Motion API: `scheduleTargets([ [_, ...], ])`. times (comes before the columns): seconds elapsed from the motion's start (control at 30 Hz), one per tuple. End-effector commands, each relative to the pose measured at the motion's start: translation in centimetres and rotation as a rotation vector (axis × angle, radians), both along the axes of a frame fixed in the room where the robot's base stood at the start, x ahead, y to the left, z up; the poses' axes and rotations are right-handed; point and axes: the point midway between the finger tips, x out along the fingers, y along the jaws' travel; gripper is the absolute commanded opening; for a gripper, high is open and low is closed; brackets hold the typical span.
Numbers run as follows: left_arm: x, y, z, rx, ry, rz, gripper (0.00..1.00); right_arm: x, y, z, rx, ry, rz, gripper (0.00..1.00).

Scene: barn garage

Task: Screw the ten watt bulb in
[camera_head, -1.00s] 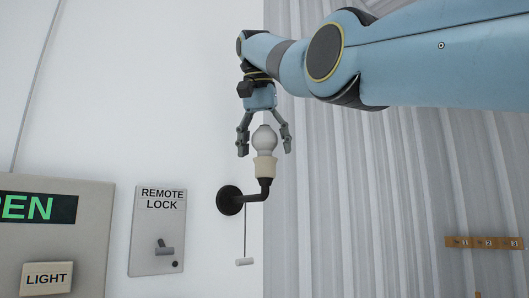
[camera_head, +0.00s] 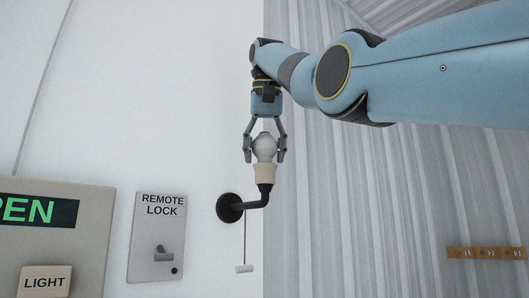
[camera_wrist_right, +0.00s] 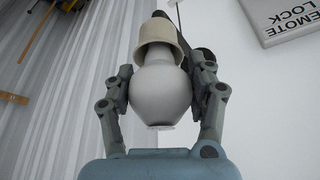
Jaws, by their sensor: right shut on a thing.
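The white bulb (camera_head: 264,147) stands upright in the cream socket (camera_head: 265,174) of a black wall lamp arm (camera_head: 252,205). My right gripper (camera_head: 264,156) comes down from above, and its two fingers are shut on the bulb, one on each side. In the right wrist view the bulb (camera_wrist_right: 160,92) sits between the fingers with its neck inside the socket (camera_wrist_right: 160,38). No wattage marking is readable on the bulb. My left gripper is not in view.
A pull cord with a small handle (camera_head: 245,268) hangs below the lamp. To the left are a REMOTE LOCK panel (camera_head: 147,230) and a LIGHT sign (camera_head: 46,281). A wooden strip with numbered hooks (camera_head: 487,254) is on the corrugated wall at right. Space around the lamp is clear.

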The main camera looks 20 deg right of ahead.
Motion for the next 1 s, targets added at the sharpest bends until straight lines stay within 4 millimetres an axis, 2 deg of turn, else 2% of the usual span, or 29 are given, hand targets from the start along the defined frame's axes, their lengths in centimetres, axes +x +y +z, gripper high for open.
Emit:
scheduleTargets([
  [0.47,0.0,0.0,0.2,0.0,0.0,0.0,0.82,0.0,0.0,0.0,0.0,0.003,-0.017,0.37],
  [1.0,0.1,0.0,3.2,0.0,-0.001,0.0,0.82,0.0,0.0,0.1,-0.002,0.004,-0.415,0.37],
])
